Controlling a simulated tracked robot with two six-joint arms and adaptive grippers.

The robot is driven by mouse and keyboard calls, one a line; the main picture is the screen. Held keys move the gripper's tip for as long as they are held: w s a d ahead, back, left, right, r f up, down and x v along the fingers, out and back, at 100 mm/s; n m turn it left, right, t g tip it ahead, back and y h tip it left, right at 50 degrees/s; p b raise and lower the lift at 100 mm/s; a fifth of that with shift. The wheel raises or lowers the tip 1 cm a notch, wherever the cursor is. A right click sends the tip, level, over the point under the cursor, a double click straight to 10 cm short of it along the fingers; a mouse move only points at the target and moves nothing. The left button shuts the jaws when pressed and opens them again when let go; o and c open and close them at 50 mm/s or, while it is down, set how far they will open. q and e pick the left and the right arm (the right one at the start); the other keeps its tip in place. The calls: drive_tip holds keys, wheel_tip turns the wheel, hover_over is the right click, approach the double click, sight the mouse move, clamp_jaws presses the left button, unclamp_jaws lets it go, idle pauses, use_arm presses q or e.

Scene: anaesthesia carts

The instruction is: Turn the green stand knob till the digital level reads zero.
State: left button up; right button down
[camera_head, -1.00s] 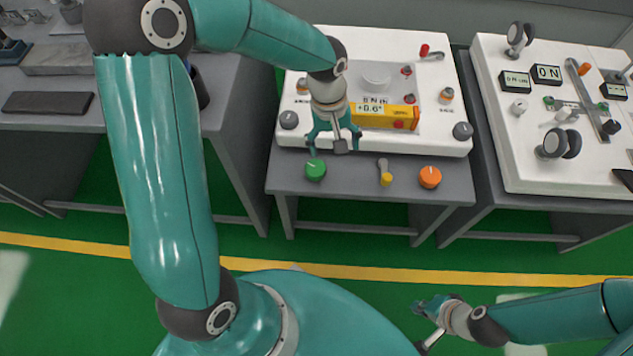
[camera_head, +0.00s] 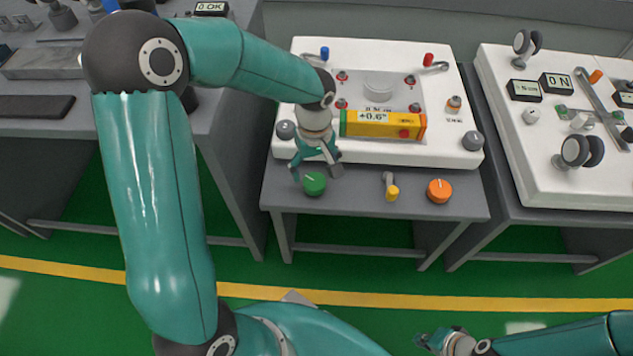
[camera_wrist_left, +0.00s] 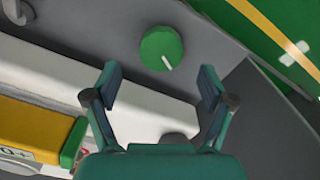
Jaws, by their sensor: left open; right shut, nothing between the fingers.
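The green knob (camera_head: 314,183) sits on the grey front ledge of the stand, with a white pointer line on its top. In the left wrist view the green knob (camera_wrist_left: 161,49) lies just beyond and between the fingertips. My left gripper (camera_head: 316,172) is open above and slightly behind it; its fingers (camera_wrist_left: 159,75) are spread and look apart from the knob. The yellow digital level (camera_head: 384,124) rests on the white stand top and its display reads +0.6°.
An orange knob (camera_head: 439,190) and a small yellow-tipped lever (camera_head: 391,187) stand on the same ledge to the right. Grey knobs (camera_head: 473,141) sit at the white stand's front corners. Another white cart (camera_head: 520,130) is at the right.

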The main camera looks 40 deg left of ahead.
sight(316, 180)
use_arm(q)
drive_tip(key=shift+f+b, duration=0.45)
drive_tip(key=shift+f, duration=1.95)
drive_tip(key=c, duration=1.1)
drive_tip(key=shift+d, duration=0.1)
drive_tip(key=shift+c, duration=0.3)
drive_tip(key=shift+m, duration=0.3)
